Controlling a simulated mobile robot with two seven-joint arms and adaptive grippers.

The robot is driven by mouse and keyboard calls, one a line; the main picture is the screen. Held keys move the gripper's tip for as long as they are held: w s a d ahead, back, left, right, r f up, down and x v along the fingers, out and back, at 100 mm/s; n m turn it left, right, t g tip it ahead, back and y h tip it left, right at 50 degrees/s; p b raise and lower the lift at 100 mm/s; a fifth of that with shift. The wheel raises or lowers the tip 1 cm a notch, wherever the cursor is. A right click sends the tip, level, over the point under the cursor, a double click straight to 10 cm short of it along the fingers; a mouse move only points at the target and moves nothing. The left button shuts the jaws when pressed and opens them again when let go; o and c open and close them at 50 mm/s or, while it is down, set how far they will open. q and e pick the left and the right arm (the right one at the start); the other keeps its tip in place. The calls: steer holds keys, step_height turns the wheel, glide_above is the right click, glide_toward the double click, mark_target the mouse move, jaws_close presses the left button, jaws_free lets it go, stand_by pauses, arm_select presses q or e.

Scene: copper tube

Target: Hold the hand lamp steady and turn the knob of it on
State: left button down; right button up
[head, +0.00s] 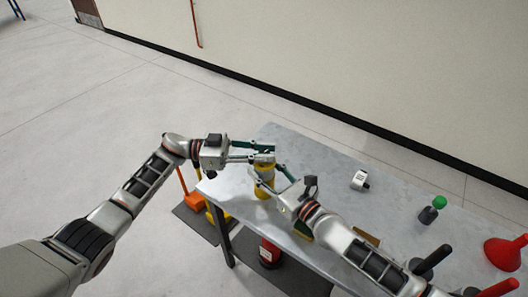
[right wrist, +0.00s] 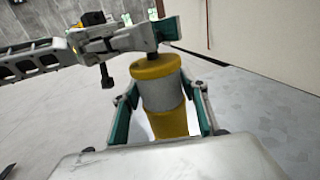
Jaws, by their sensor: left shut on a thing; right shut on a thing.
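The hand lamp (head: 264,187) is a yellow cylinder near the table's left end. In the right wrist view the lamp (right wrist: 160,95) has a pale grey middle band and stands roughly upright. My right gripper (right wrist: 160,108) is shut on its body, with one green-padded finger on each side. In the head view my right gripper (head: 267,178) comes from the lower right. My left gripper (head: 265,153) reaches in from the left and is shut on the lamp's top. The dark knob there (right wrist: 152,58) is mostly hidden by my left gripper's fingers (right wrist: 155,30).
The grey table (head: 315,160) also bears a small white device (head: 360,180), a green-topped dark object (head: 432,211) and a red funnel (head: 505,253) at the right. A red container (head: 269,253) stands below the table. A wall runs behind, with free floor to the left.

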mark_target(264, 152)
arm_select(q)
steer(key=shift+s+d+f+m+g, duration=0.15)
steer(key=shift+m+g, duration=0.25)
steer(key=shift+g, duration=0.3)
steer(key=shift+s+d+f+m+g, duration=0.15)
steer(key=shift+m+g, duration=0.25)
steer(key=shift+g, duration=0.3)
steer(key=shift+r, duration=0.1)
steer(key=shift+w+a+r+m+g+y, duration=0.1)
steer(key=shift+a+m+g+y, duration=0.05)
steer(key=shift+m+g+y, duration=0.15)
steer(key=shift+a, duration=0.1)
steer(key=c, duration=1.8)
jaws_free()
steer(key=shift+w, duration=0.1)
steer(key=shift+c, duration=0.2)
steer(key=shift+w+a+r, duration=0.1)
steer(key=shift+r, duration=0.1)
steer(key=shift+r, duration=0.6)
step_height(264, 152, up, 9)
steer(key=shift+f, duration=0.2)
